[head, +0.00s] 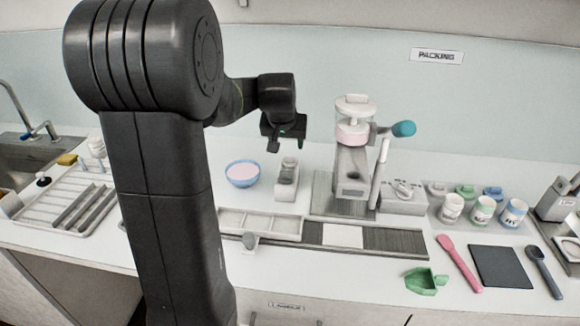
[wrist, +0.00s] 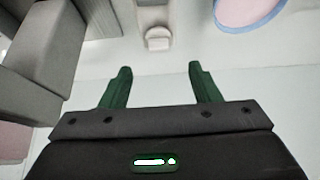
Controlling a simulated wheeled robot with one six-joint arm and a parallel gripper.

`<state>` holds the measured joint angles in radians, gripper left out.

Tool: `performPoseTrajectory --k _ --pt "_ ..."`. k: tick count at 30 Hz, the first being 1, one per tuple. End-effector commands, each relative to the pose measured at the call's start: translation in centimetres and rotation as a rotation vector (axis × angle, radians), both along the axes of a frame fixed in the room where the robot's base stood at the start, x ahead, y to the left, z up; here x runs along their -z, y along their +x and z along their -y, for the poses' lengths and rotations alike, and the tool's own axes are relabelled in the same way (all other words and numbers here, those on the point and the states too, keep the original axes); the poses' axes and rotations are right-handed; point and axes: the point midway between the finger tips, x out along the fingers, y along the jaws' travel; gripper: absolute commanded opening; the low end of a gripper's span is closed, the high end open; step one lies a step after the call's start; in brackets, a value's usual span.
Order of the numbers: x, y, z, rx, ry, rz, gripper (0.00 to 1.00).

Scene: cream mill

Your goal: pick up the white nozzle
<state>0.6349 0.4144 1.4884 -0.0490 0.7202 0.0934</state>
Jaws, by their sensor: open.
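My gripper (head: 286,138) hangs above the counter, left of the cream machine. In the wrist view its two green fingers (wrist: 160,70) are apart with nothing between them. A small pale stand-like piece (head: 287,182) stands on the counter below my gripper, between the blue-rimmed bowl and the machine. In the wrist view a small white block-like end (wrist: 158,40) shows beyond the fingertips, near the middle, apart from them. I cannot tell for certain which pale part is the white nozzle.
The blue-rimmed bowl (head: 242,173) stands left of the pale piece. The machine (head: 353,160) with its teal-knobbed handle (head: 403,129) stands to the right. A divided white tray (head: 262,224) lies in front.

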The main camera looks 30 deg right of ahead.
Motion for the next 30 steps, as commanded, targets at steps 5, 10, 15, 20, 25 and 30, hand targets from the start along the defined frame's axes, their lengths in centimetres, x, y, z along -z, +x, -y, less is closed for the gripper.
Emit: performPoseTrajectory --k 5,10,15,20,25,30 --pt "2.2 0.9 0.8 0.000 0.001 -0.002 0.56" --pt "3.0 1.3 1.1 0.000 0.000 0.000 0.56" --pt "4.5 1.9 1.9 0.000 0.002 -0.002 0.56" --pt "6.3 2.7 2.6 0.000 0.001 -0.001 0.56" --pt "7.2 3.1 3.0 0.000 0.000 0.000 0.56" --pt "7.3 3.1 3.0 0.000 -0.001 0.001 0.56"
